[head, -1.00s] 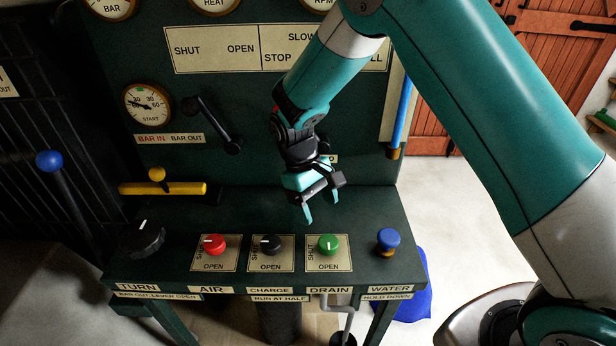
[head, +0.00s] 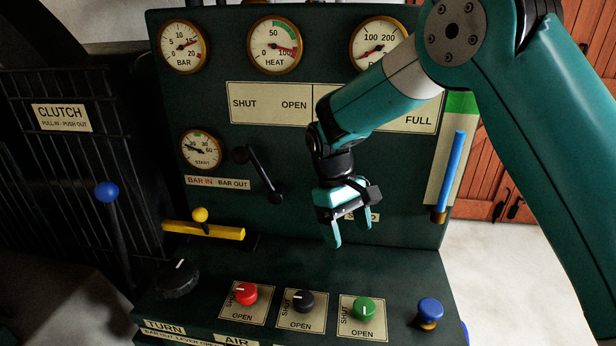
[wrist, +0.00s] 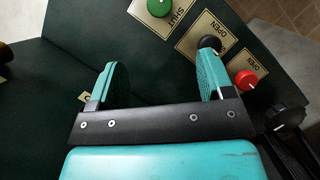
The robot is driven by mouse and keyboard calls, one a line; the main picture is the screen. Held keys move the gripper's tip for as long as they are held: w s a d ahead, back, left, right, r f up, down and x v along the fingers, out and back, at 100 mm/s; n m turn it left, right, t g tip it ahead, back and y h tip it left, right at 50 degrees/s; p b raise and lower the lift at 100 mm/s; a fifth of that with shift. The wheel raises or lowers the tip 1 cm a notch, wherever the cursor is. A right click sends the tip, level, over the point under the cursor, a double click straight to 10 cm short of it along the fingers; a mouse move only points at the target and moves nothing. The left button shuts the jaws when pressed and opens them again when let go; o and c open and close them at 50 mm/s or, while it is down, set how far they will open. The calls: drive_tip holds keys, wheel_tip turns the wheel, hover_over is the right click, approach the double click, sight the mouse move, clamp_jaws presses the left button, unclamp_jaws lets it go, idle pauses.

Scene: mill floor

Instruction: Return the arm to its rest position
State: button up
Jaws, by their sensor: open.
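My gripper (head: 350,232) hangs in front of the dark green panel, above the control shelf, with its two teal fingers apart and nothing between them. It also shows in the wrist view (wrist: 160,85), open and empty over the dark shelf. In the head view it is above and behind the green knob (head: 364,309) and the black knob (head: 303,301), clear of both. My arm reaches in from the upper right and covers part of the panel's label plate.
A red knob (head: 246,294), a blue button (head: 430,312) and a large black dial (head: 178,279) sit along the shelf. A yellow bar (head: 203,231), a black lever (head: 260,175) and a blue-knobbed lever (head: 107,192) stand left. A blue tube (head: 450,172) is right of my gripper.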

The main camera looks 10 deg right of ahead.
drive_tip(key=s+r+t+y, duration=0.1)
drive_tip(key=s+r, duration=0.3)
drive_tip(key=s, duration=0.4)
drive_tip(key=s+r+n+t+y, duration=0.1)
drive_tip(key=s+r+y, duration=0.2)
drive_tip(key=s, duration=0.5)
drive_tip(key=s+a+r+t+y, duration=0.1)
drive_tip(key=s+r+y, duration=0.1)
drive_tip(key=s+r, duration=0.3)
drive_tip(key=s, duration=0.3)
drive_tip(key=shift+s+r+t, duration=0.3)
drive_tip(key=shift+r+t, duration=0.1)
